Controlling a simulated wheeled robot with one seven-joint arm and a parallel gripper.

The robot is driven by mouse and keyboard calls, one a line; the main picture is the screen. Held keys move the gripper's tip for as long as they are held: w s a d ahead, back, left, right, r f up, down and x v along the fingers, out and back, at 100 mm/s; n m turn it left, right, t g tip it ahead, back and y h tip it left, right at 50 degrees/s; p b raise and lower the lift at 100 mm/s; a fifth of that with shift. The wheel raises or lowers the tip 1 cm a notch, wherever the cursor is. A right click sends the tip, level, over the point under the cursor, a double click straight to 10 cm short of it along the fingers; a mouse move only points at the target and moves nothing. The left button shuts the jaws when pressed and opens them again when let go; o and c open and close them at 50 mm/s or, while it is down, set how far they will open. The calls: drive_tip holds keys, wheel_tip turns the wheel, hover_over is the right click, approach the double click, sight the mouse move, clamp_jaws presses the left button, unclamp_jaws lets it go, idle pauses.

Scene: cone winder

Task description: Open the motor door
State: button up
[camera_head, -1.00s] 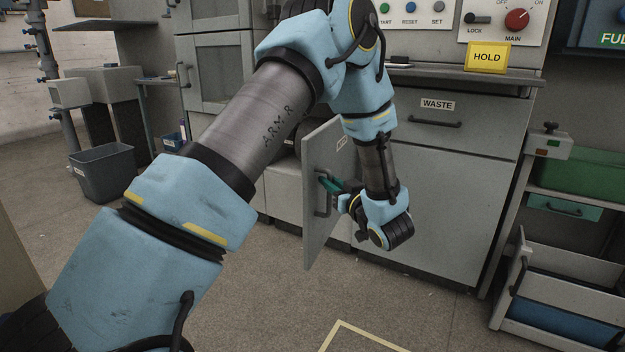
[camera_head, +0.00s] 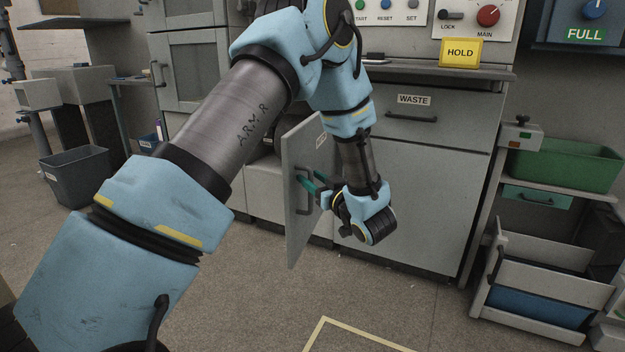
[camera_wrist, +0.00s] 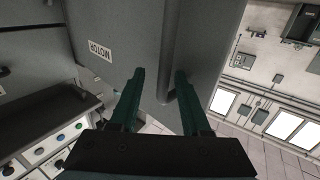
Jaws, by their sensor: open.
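The grey motor door (camera_head: 293,230) stands swung out from the cabinet front in the head view. Its label reads MOTOR in the wrist view (camera_wrist: 100,50). Its dark bar handle (camera_head: 301,205) is on the outer face. My gripper (camera_head: 313,183) has its green fingers at the handle. In the wrist view my gripper (camera_wrist: 160,82) is open, with one finger on each side of the bar handle (camera_wrist: 170,50). I cannot tell whether either finger touches the bar. The door and my arm hide most of the opening behind.
The WASTE drawer (camera_head: 455,128) and a plain cabinet panel are right of the door. A part-open drawer (camera_head: 535,272) with blue contents stands low at right, below a green bin (camera_head: 565,165). A grey bin (camera_head: 75,178) is at left. The floor in front is clear.

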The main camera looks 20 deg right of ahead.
drive_tip(key=s+d, duration=0.2)
drive_tip(key=s, duration=0.8)
drive_tip(key=shift+s+p, duration=0.35)
drive_tip(key=shift+p, duration=0.1)
